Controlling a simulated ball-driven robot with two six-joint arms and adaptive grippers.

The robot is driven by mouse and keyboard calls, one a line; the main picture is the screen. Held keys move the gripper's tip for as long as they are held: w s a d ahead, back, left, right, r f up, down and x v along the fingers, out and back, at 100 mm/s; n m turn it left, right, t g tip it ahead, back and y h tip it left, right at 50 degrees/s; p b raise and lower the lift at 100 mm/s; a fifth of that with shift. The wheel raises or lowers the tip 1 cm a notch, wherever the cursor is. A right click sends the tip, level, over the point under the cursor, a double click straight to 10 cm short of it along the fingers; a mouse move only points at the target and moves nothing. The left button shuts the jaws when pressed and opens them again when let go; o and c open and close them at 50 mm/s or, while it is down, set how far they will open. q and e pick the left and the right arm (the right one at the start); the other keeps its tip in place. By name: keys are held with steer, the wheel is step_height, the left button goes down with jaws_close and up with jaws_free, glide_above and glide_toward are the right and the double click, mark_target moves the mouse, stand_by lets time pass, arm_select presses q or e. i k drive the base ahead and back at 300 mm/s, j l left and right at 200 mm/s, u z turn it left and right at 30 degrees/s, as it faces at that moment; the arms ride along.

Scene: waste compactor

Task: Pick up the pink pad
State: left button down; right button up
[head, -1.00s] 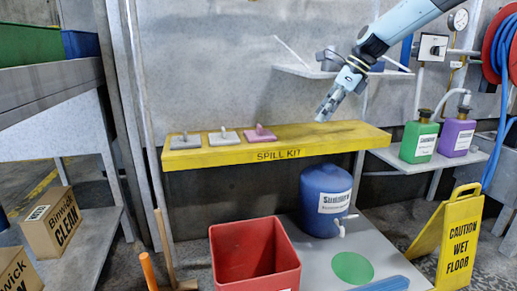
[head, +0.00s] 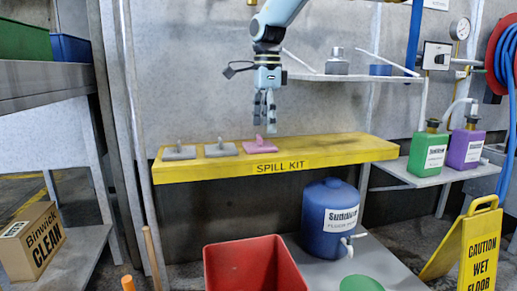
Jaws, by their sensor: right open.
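The pink pad (head: 259,147) lies on the yellow spill kit shelf (head: 340,150), at the right end of a row with two grey pads. It has a small upright handle on top. The middle grey pad (head: 221,150) and the left grey pad (head: 179,154) lie to its left, each with a similar handle. My right gripper (head: 264,118) points down just above the pink pad, its fingers open around or just in front of the handle's top; I cannot tell whether they touch it. My left gripper is not in view.
A red bin (head: 255,265) and a blue container (head: 328,220) stand below the shelf. Green (head: 428,152) and purple (head: 466,147) bottles stand on a side shelf at right. A yellow wet floor sign (head: 470,250) is at lower right. A wall shelf (head: 350,77) sits behind my right gripper.

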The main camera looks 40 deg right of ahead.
mark_target(260, 146)
steer(key=i+l, duration=0.65)
steer(key=l, duration=0.15)
